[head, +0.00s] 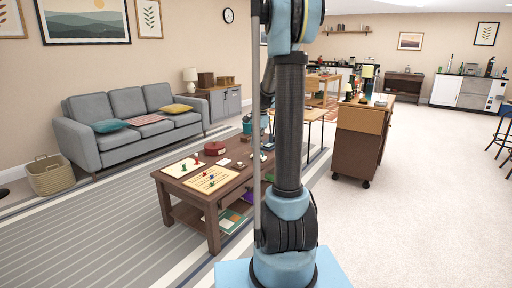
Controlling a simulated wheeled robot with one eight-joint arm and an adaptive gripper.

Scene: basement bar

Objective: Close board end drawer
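No drawer is plainly marked as the board end drawer. A brown wheeled cabinet (356,152) stands right of my arm. Its near end has a lighter wood panel (361,119) at the top, possibly a drawer front; I cannot tell whether it is open. A dark wood coffee table (211,217) with board games on top and a lower shelf stands left of my arm. My arm rises through the middle of the head view and hides part of the room behind it. My gripper is out of view.
A grey sofa (149,118) and a wicker basket (50,175) stand at the left. A striped rug (85,235) lies under the coffee table. Chairs and a table stand behind my arm. Pale floor (430,210) at the right is clear, with stools at the far right edge.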

